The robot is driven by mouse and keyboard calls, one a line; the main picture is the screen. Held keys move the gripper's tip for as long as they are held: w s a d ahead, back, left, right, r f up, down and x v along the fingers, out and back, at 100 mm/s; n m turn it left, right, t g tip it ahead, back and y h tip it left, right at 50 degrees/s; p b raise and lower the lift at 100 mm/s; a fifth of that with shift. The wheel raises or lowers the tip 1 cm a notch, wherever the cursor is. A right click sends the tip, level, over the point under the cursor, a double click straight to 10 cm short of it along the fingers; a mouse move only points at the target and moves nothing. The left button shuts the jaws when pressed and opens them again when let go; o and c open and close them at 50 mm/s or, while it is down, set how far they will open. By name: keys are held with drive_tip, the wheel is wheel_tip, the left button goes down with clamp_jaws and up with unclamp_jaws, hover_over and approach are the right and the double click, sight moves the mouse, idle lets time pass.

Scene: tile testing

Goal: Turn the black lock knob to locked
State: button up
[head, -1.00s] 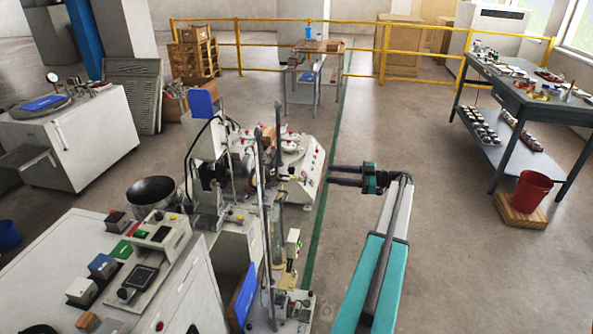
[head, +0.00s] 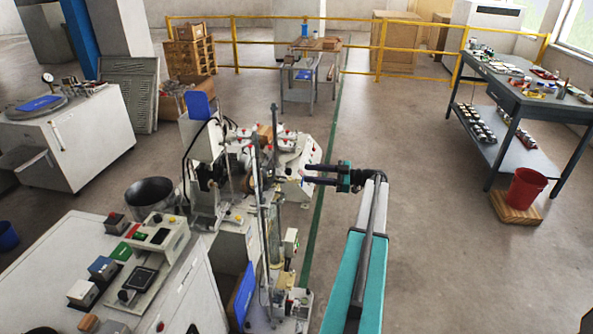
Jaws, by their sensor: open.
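My gripper (head: 307,174) points left, its two dark fingers apart with a gap between them and nothing seen in it. The fingertips are beside the right side of the white sloped panel (head: 305,150) of the test machine; I cannot tell whether they touch it. I cannot surely make out the black lock knob: details near the fingertips are too small. A round black knob (head: 125,296) shows on the control console at the lower left, far from my gripper, but its role is unclear.
The test machine (head: 232,238) with upright posts fills the left middle. A dark work table (head: 520,100) and a red bucket (head: 526,188) stand at the right. A yellow railing (head: 380,55) runs across the back.

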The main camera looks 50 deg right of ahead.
sight(288, 171)
drive_tip(key=shift+p+x, duration=0.85)
drive_tip(key=shift+x, duration=2.15)
clamp_jaws()
drive_tip(key=shift+f+m+b, duration=0.15)
drive_tip(key=shift+m+b, duration=0.45)
drive_tip(key=shift+b, duration=0.3)
drive_tip(key=m+b, duration=0.6)
drive_tip(key=m, duration=1.1)
drive_tip(key=shift+t+b, duration=0.3)
drive_tip(key=c, duration=1.1)
unclamp_jaws()
